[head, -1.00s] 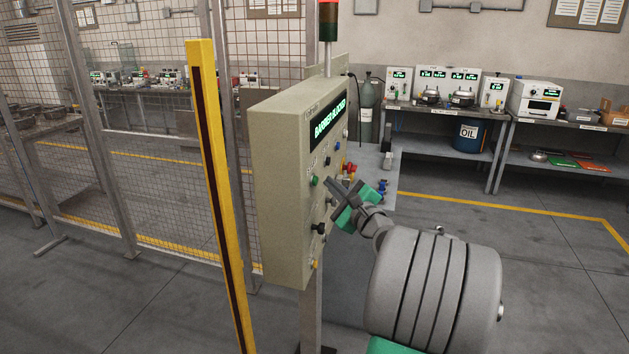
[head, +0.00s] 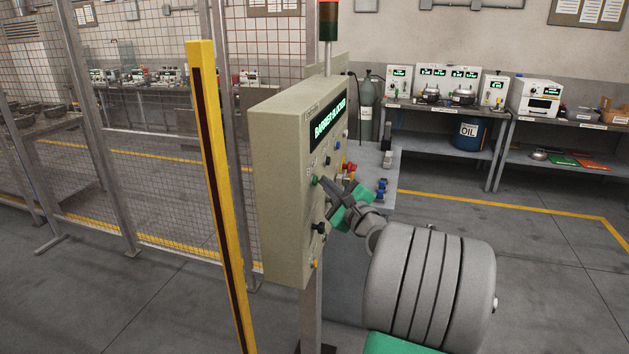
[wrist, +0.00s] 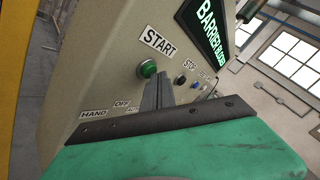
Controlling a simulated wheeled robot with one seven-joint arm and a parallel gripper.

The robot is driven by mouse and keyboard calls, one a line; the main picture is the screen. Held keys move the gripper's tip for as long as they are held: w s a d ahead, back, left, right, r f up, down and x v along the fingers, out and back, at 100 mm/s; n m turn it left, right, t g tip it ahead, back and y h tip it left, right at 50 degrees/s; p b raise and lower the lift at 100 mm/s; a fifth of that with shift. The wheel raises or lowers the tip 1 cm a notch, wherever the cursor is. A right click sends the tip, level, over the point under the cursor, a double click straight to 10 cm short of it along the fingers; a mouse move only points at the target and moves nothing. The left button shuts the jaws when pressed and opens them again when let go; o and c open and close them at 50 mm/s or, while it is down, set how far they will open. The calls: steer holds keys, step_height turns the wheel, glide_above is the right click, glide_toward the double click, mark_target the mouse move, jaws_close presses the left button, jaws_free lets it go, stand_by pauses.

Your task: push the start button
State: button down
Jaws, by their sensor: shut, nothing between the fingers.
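The control box (head: 282,190) is a beige cabinet on a post, with a lit display reading "BARRIER BLOCKED" (head: 328,122). The green start button (head: 315,181) is on its front panel. In the wrist view the start button (wrist: 148,69) sits under a "START" label (wrist: 158,41). My gripper (head: 322,181) is shut and empty, its fingertips close to the button. In the wrist view the shut fingers (wrist: 158,88) point at the panel just right of and below the button. I cannot tell whether they touch it.
A "STOP" label (wrist: 190,65) with a dark button (wrist: 181,80) is to the right. A black selector knob (head: 318,228) is lower on the panel. A yellow post (head: 219,195) and mesh fence (head: 160,190) stand left. Open floor (head: 560,260) lies right.

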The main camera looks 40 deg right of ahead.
steer(key=shift+w+a, duration=0.15)
stand_by(0.3)
steer(key=shift+s+d, duration=0.6)
steer(key=shift+s, duration=0.15)
steer(key=s+d, duration=0.3)
steer(key=s, duration=0.1)
steer(key=shift+s+d+b, duration=0.3)
steer(key=shift+s+d, duration=0.05)
steer(key=shift+s, duration=0.05)
stand_by(0.3)
